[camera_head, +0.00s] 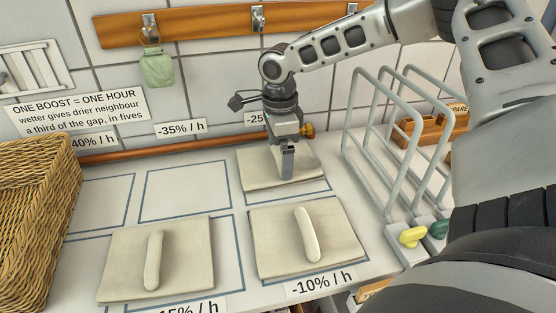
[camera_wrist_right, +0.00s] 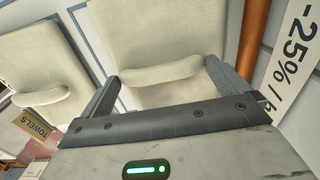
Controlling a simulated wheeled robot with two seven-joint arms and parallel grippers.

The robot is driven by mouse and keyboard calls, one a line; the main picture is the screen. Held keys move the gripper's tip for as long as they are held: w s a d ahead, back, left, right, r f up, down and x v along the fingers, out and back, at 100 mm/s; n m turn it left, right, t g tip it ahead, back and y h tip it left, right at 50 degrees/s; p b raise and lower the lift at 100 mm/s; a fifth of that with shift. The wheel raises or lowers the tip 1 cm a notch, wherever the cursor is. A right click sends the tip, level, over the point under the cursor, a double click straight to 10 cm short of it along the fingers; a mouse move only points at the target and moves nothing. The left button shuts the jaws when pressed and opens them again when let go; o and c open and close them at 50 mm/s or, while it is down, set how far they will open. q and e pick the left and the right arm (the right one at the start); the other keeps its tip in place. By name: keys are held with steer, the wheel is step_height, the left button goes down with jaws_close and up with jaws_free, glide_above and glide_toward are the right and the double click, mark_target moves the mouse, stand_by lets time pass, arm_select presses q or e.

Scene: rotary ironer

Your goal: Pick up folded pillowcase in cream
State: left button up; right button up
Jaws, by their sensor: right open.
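A cream folded pillowcase (camera_head: 255,172) lies flat in the back marked area, partly hidden behind my right gripper (camera_head: 287,165). My right gripper points down over it and is open. In the right wrist view, the padded ridge (camera_wrist_right: 150,74) on this cloth (camera_wrist_right: 150,30) lies across the space between the two fingers; I cannot tell whether they touch it. Two similar cream folded cloths, each with a ridge on top, lie in front: one front left (camera_head: 120,262) and one front right (camera_head: 270,250). My left gripper is not in view.
A wire rack (camera_head: 388,150) stands close to the right of the back cloth. A wicker basket (camera_head: 30,220) fills the left edge. A copper pipe (camera_head: 180,148) runs along the wall behind. An empty outlined area (camera_head: 185,190) lies left of the back cloth.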

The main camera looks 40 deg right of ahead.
mark_target(279, 156)
steer(key=c, duration=0.9)
steer(key=shift+o, duration=0.2)
steer(key=shift+r, duration=0.1)
steer(key=shift+s+a+r+b, duration=0.1)
steer(key=shift+a+r+b, duration=0.05)
steer(key=shift+r+b, duration=0.2)
step_height(279, 156, up, 6)
steer(key=shift+r, duration=0.1)
steer(key=s+a, duration=0.3)
steer(key=s, duration=0.2)
steer(key=s+a+b, duration=0.1)
steer(key=s+a, duration=0.2)
steer(key=s, duration=0.3)
steer(key=s+a, duration=0.3)
steer(key=s, duration=0.3)
steer(key=shift+s+a+b, duration=0.1)
steer(key=shift+a+b, duration=0.15)
steer(key=shift+b, duration=0.15)
